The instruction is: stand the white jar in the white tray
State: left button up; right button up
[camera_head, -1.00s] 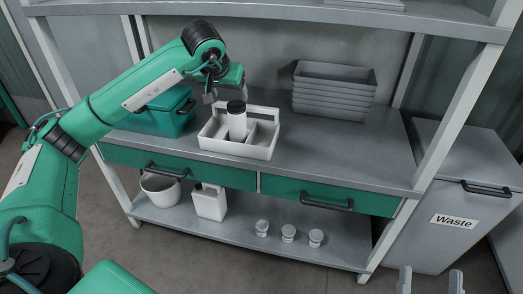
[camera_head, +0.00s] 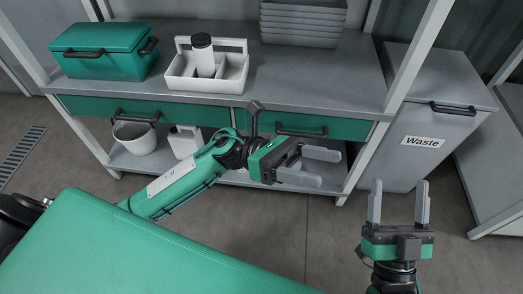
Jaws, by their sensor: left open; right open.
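The white jar (camera_head: 203,56) with a black lid stands upright in the white tray (camera_head: 179,81), a divided carrier with a handle, on the shelf unit's worktop. The tray's front wall hides the jar's lower end. My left gripper (camera_head: 324,168) is open and empty, in front of the shelf unit, below and to the right of the tray and well apart from it. My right gripper (camera_head: 399,190) is open and empty at the lower right, pointing up in the picture, over the floor in front of the waste bin.
A green toolbox (camera_head: 100,62) stands left of the tray. Stacked grey crates (camera_head: 302,24) stand at the back right. The worktop (camera_head: 300,85) is clear right of the tray. A white bucket (camera_head: 136,139) and white container (camera_head: 185,142) sit below. A waste bin (camera_head: 431,120) stands right.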

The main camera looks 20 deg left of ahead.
pick_arm(q)
jog(key=a+f+m+t+y, duration=0.1)
jog(key=a+m+t+y, duration=0.4)
jog(key=m+t, duration=0.6)
jog(key=a+f+m+t+y, duration=0.1)
jog(key=a+m+t+y, duration=0.4)
jog(key=m+t+y, duration=0.4)
jog(key=m+t, duration=0.2)
jog(key=t, duration=0.5)
jog(key=shift+w+f+m+y, duration=0.15)
jog(key=shift+w+m+y, duration=0.15)
